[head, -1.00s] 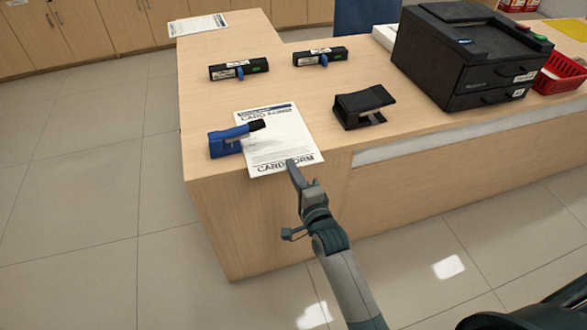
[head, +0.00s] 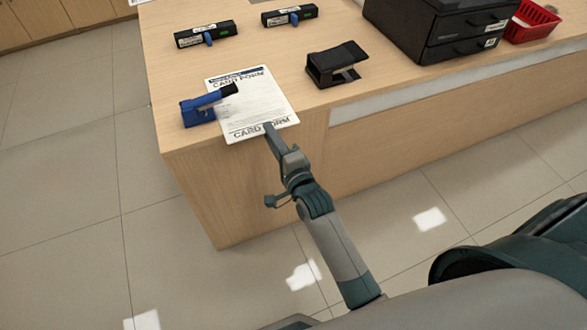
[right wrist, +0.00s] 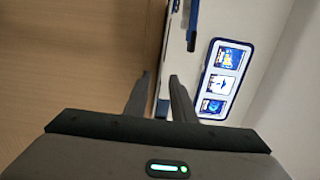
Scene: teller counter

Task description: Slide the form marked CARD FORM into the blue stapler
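The white CARD FORM (head: 262,108) lies on the counter near its front left corner, printed heading at the far edge and large letters at the near edge. The blue stapler (head: 200,109) sits at the form's left side. Its dark end overlaps the form in the head view; whether paper is between its jaws I cannot tell. My right gripper (head: 268,128) is at the form's near edge. In the right wrist view its fingertips (right wrist: 159,76) are apart, with a pale edge showing between them. Part of the blue stapler (right wrist: 193,22) shows beyond. My left gripper is not in view.
A black stapler-like device (head: 336,64) stands right of the form on the counter (head: 300,95). Two dark label-bearing devices (head: 207,35) (head: 289,16) lie behind. A black drawer unit (head: 440,30) and red basket (head: 530,22) stand at the right.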

